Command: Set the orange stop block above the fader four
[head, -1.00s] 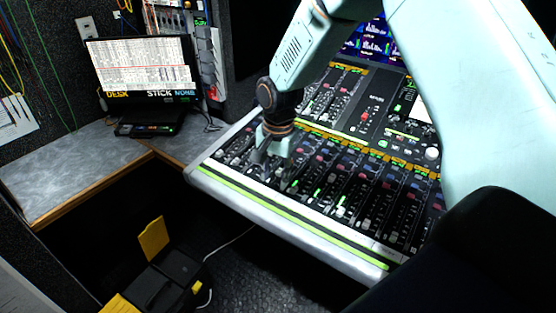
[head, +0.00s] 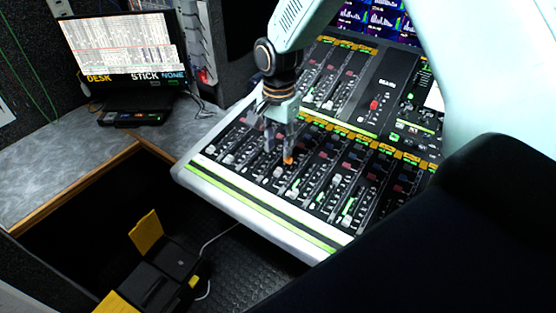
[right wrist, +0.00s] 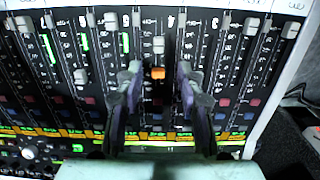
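The orange stop block (right wrist: 158,73) sits on a fader strip of the mixing desk in the right wrist view, just below a pale fader cap (right wrist: 158,45) in that picture. In the head view the block (head: 288,160) shows as a small orange spot by the fingertips. My right gripper (right wrist: 160,78) is open, pointing down at the desk, with one finger on each side of the block and a gap on both sides. It also shows in the head view (head: 279,147). My left gripper is not in view.
The mixing desk (head: 262,208) has several rows of faders with pale caps at different heights, close around the fingers. A black case with yellow flaps (head: 165,262) lies on the floor.

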